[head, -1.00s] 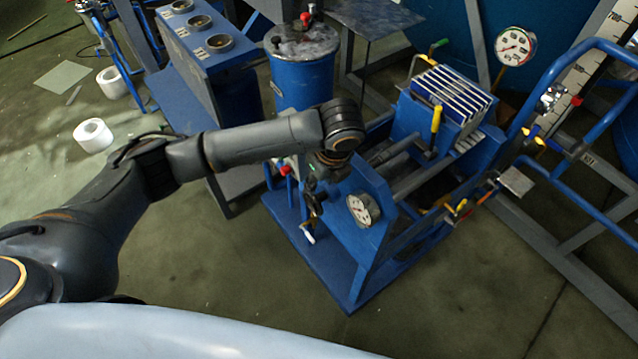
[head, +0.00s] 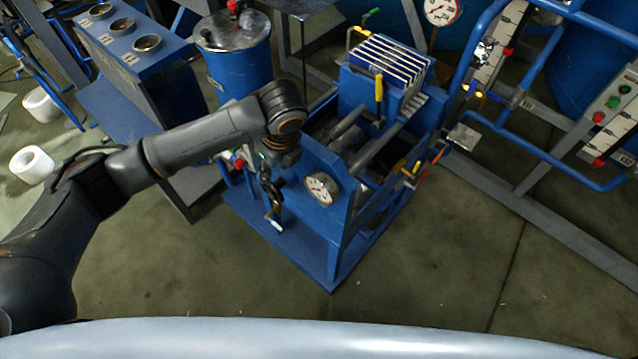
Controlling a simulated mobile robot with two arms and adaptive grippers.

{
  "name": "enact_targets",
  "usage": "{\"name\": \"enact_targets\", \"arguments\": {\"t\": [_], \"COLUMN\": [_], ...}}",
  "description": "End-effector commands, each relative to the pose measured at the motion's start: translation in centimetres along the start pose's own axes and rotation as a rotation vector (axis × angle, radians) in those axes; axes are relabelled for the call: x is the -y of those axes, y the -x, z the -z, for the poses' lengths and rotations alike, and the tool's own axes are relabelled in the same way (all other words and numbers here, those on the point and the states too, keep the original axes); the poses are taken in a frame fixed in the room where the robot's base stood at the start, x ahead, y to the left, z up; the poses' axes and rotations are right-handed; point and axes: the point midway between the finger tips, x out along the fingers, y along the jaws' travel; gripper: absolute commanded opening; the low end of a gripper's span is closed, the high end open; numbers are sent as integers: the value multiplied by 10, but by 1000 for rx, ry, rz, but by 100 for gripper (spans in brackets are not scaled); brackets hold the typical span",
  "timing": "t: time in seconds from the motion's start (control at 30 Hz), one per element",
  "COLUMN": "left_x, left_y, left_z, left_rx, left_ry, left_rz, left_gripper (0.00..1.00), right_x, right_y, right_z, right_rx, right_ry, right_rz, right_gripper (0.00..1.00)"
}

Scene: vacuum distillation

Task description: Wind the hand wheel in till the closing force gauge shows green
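The closing force gauge (head: 322,188) is a round white dial on the front plate of the blue filter press (head: 345,235). Its needle and any green band are too small to read. My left gripper (head: 273,203) points down just left of the gauge, at the press's front end. Its fingers are small and dark, and I cannot tell whether they are open or shut on something. A small white-tipped part (head: 276,224) shows at its lower end. I cannot make out the hand wheel; my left wrist covers that area. My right gripper is out of view.
A blue tank (head: 238,65) and a blue console with round dials (head: 122,28) stand behind my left arm. White filter plates (head: 392,62) sit on the press. A blue tubular frame (head: 540,150) stands right. The floor in front is clear.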

Motion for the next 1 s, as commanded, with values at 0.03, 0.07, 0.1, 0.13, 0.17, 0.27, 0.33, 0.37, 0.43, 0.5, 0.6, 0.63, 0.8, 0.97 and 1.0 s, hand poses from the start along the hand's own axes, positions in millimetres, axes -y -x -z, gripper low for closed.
{"name": "enact_targets", "arguments": {"t": [0.03, 0.07, 0.1, 0.13, 0.17, 0.27, 0.33, 0.37, 0.43, 0.5, 0.6, 0.63, 0.8, 0.97, 1.0], "left_x": [0, 1, 1, 1, 1, 1, 1, 1, 0, 0, 0, 0, -1, -1, 0], "left_y": [-3, -5, -9, -11, -12, -12, -7, -5, 0, 1, -7, -11, -44, -78, -86], "left_z": [-3, -5, -10, -14, -18, -30, -37, -38, -41, -41, -38, -37, -29, -20, -19], "left_rx": [-5, -11, -27, -43, -63, -135, -181, -198, -227, -242, -246, -246, -246, -244, -244], "left_ry": [1, 1, 2, 2, 1, 2, 4, 3, 3, 2, 1, 1, 1, 1, 1], "left_rz": [-1, -2, -6, -8, -10, -11, -5, -3, 0, 1, -2, -2, -3, -3, -3], "left_gripper": [36, 36, 36, 36, 36, 36, 36, 36, 36, 36, 36, 36, 36, 36, 36], "right_x": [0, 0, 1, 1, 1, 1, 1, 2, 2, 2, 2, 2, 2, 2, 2], "right_y": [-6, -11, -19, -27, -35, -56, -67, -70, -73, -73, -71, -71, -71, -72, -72], "right_z": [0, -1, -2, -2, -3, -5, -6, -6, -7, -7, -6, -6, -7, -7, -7], "right_rx": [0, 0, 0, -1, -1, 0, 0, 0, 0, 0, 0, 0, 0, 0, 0], "right_ry": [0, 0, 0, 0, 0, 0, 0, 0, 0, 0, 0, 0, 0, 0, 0], "right_rz": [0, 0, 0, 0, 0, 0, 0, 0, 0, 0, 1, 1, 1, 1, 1], "right_gripper": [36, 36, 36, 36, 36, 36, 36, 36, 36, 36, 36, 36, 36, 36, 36]}}
